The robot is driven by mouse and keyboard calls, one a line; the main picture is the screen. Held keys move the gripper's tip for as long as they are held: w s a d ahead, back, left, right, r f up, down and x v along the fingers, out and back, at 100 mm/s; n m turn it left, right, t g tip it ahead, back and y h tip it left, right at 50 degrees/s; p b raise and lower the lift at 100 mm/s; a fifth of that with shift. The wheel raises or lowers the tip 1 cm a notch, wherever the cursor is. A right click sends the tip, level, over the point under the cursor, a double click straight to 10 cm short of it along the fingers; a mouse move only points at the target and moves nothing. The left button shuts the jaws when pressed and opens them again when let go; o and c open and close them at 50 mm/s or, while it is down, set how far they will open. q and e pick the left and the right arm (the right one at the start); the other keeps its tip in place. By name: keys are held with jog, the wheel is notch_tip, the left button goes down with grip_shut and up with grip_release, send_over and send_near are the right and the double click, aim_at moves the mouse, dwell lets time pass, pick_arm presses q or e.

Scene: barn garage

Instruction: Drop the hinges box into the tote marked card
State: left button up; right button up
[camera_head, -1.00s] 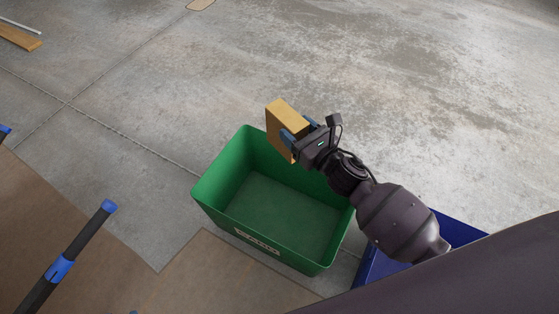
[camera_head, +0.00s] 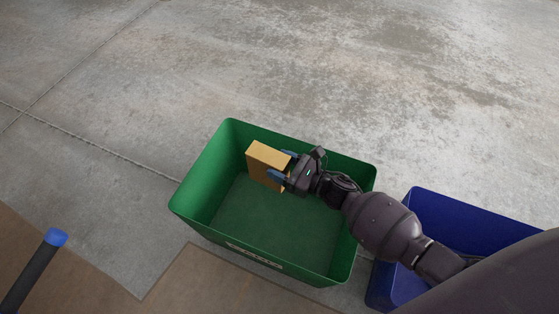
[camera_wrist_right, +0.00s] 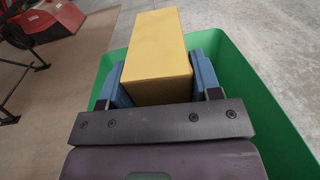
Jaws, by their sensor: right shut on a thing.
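A yellow-brown box, the hinges box (camera_head: 266,164), is held in my right gripper (camera_head: 283,170). In the right wrist view the box (camera_wrist_right: 157,55) sits between the two blue fingers of the gripper (camera_wrist_right: 158,80). No writing on the box can be read. The green tote (camera_head: 196,183) has a pale label on its near side, too small to read. The box and gripper are over the tote's far part, seemingly at or below its rim. The tote's green wall (camera_wrist_right: 262,105) also shows in the right wrist view. My left gripper is not in view.
A blue tote (camera_head: 387,285) stands right of the green one, partly hidden by my right arm. A blue-tipped dark bar (camera_head: 42,262) is at the lower left. A red object (camera_wrist_right: 50,22) shows in the wrist view. Concrete floor behind is clear.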

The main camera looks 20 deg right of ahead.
jog(key=f, duration=0.1)
jog(key=f+b, duration=0.1)
jog(key=shift+s+f, duration=0.2)
jog(key=shift+f, duration=0.2)
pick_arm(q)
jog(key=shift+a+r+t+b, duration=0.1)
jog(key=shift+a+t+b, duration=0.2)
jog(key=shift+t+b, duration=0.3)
pick_arm(e)
jog(key=shift+w+f, duration=0.15)
jog(key=shift+f, duration=0.45)
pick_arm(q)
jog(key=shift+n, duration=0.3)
pick_arm(e)
jog(key=o, duration=1)
pick_arm(q)
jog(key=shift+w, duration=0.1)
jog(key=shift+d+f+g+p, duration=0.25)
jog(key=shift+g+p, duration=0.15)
jog(key=shift+p, duration=0.5)
pick_arm(e)
jog(key=v, duration=1)
jog(key=shift+s+d, duration=0.25)
jog(key=shift+s, duration=0.05)
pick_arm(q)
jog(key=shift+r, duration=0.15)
